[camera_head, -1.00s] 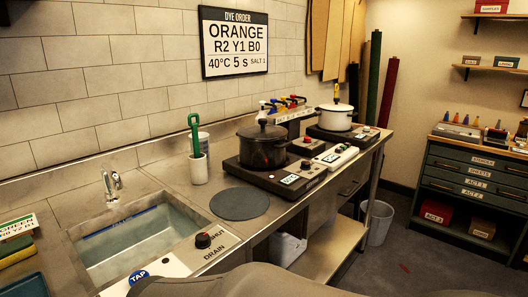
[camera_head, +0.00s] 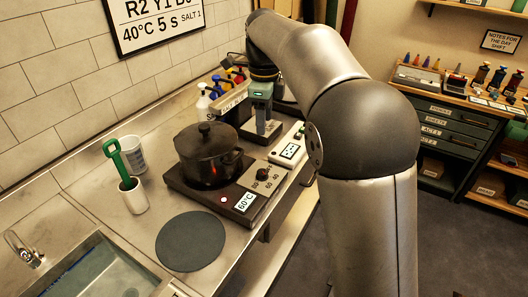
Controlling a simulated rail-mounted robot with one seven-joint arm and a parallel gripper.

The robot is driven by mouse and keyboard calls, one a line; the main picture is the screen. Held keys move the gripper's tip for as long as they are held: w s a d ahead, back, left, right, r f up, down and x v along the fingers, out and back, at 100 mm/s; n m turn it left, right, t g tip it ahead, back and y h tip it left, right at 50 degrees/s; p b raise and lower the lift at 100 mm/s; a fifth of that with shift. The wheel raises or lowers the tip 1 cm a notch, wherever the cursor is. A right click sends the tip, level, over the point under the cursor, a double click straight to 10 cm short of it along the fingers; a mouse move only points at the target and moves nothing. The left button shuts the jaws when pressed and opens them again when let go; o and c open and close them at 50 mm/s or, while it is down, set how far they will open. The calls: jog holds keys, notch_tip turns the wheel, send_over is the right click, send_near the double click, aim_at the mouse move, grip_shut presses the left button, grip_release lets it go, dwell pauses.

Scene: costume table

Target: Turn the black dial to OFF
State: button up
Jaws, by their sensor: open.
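The black dial (camera_head: 262,174) sits on the front panel of the dark hot plate (camera_head: 203,199).
A lidded black pot (camera_head: 208,155) stands on the hot plate. A white timer box (camera_head: 288,148) is to the right. A green-handled tool stands in a white cup (camera_head: 133,195) at left. A dark round mat (camera_head: 190,241) lies in front. My arm hides the counter's right part.

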aim_at(262, 171)
jog(key=f, duration=1.7)
jog(key=shift+w+a, duration=0.1)
jog(key=shift+a, duration=0.2)
jog(key=c, duration=1)
